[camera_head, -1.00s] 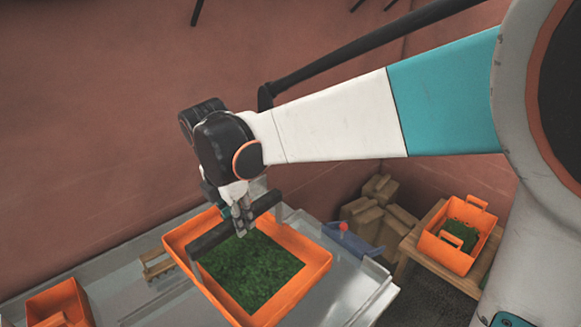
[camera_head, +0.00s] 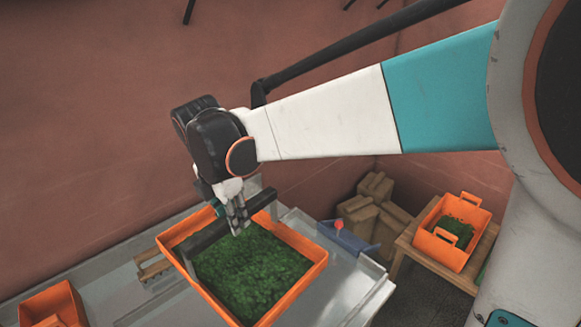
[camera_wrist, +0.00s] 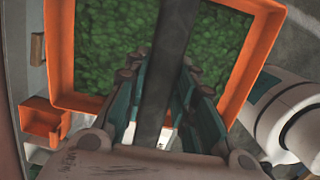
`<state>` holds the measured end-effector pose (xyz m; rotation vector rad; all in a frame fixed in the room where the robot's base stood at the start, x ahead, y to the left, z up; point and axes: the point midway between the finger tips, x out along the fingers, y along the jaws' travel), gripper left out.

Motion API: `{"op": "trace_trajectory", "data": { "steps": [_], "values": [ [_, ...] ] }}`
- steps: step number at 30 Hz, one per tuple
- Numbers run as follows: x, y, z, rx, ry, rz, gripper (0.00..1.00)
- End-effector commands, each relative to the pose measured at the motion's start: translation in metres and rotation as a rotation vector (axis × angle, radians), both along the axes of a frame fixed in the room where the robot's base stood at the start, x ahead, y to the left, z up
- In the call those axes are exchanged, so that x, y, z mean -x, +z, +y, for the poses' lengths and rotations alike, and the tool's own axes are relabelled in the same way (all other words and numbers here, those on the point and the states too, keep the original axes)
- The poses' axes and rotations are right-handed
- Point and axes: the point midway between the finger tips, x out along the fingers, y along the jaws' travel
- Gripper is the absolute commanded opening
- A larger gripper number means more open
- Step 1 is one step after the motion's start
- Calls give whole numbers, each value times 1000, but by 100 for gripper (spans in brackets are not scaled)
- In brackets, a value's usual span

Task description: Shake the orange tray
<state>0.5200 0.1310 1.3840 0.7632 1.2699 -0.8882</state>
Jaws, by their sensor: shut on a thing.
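The orange tray (camera_head: 306,244) lies above the grey metal table, filled with a layer of green material (camera_head: 250,272). A dark bar (camera_head: 206,240) spans the tray as its handle. My gripper (camera_head: 238,226) comes down from above and is shut on this bar. In the wrist view the dark bar (camera_wrist: 168,60) runs between the fingers of my gripper (camera_wrist: 165,90), with the tray's orange rim (camera_wrist: 60,60) and green contents (camera_wrist: 110,35) beyond. Whether the tray touches the table is hard to tell.
An orange bin (camera_head: 62,303) stands at the lower left. A second orange bin (camera_head: 437,248) with some green material stands on a wooden stand (camera_head: 412,263) at the right. A blue piece with a red knob (camera_head: 345,238) and brown boxes (camera_head: 368,212) lie between. A wall rises behind the table.

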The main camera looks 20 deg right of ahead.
Motion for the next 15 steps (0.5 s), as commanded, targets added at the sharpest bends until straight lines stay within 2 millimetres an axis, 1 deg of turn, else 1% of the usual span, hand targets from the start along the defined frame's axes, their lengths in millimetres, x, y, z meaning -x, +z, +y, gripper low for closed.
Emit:
{"op": "trace_trajectory", "data": {
  "steps": [1, 3, 7, 11, 15],
  "values": [
    [2, 1, -9, 0, -2, 0, 0],
    [2, 1, -18, 0, -3, 0, 0],
    [2, 1, -26, 0, 0, -1, 0],
    [2, 0, -18, 0, 4, 0, 0],
    [2, 0, 3, 0, 6, 0, 0]
  ]
}}
